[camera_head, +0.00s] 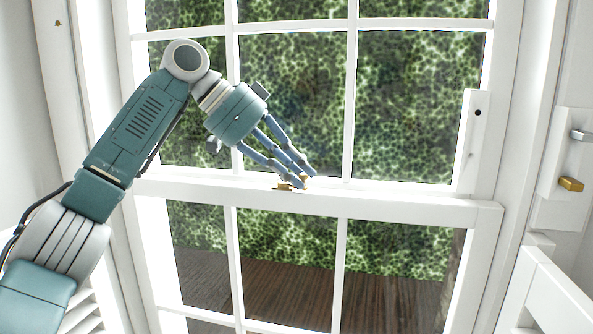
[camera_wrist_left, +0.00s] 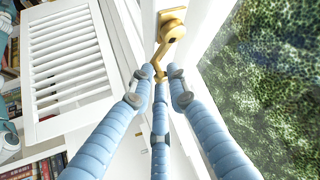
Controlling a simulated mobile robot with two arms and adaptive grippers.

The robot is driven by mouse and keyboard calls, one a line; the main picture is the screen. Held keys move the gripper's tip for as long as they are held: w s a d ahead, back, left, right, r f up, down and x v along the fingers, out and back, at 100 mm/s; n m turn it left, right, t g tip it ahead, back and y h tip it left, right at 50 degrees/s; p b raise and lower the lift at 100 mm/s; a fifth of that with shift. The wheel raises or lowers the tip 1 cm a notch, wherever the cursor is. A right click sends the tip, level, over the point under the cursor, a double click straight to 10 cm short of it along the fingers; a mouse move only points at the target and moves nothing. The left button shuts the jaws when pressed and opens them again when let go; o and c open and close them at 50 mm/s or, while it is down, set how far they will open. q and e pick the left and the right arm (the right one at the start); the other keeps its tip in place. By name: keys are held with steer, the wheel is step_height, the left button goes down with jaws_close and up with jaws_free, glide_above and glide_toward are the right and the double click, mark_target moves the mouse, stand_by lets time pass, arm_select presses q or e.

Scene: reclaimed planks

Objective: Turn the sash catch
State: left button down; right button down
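The sash catch (camera_wrist_left: 172,29) is brass, with a round pivot on a base plate and a bent lever. It sits on the white meeting rail of the window, and in the head view part of it (camera_head: 284,187) shows beside my fingertips. My left gripper (camera_head: 304,179) has three blue fingers and reaches down to the catch. In the left wrist view my left gripper (camera_wrist_left: 158,76) has its fingertips apart around the lever's end, with small gaps showing; contact is unclear. The fingers partly hide the catch in the head view. My right gripper is not in view.
The white sash window (camera_head: 400,194) has bars across its panes, with green foliage behind. A panel at the right carries a brass knob (camera_head: 571,184) and a grey handle (camera_head: 581,135). A white louvred shutter (camera_wrist_left: 70,60) and bookshelves (camera_wrist_left: 35,168) show in the left wrist view.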

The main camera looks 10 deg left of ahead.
arm_select(q)
steer(key=shift+w+d+f+n+t+y+b, duration=0.15)
steer(key=shift+d+n+t+y+b, duration=0.15)
steer(key=shift+n+t+b, duration=0.25)
steer(key=shift+w+d+n+t, duration=0.1)
steer(key=shift+w+n+t, duration=0.15)
steer(key=shift+n, duration=0.4)
steer(key=n+y, duration=0.1)
steer(key=w+n+t+y, duration=0.1)
steer(key=shift+d+r+n+t, duration=0.2)
steer(key=shift+n+t, duration=0.1)
steer(key=shift+n, duration=0.1)
steer(key=shift+s+a+r, duration=0.1)
steer(key=c, duration=1.7)
jaws_free()
steer(key=shift+w, duration=0.25)
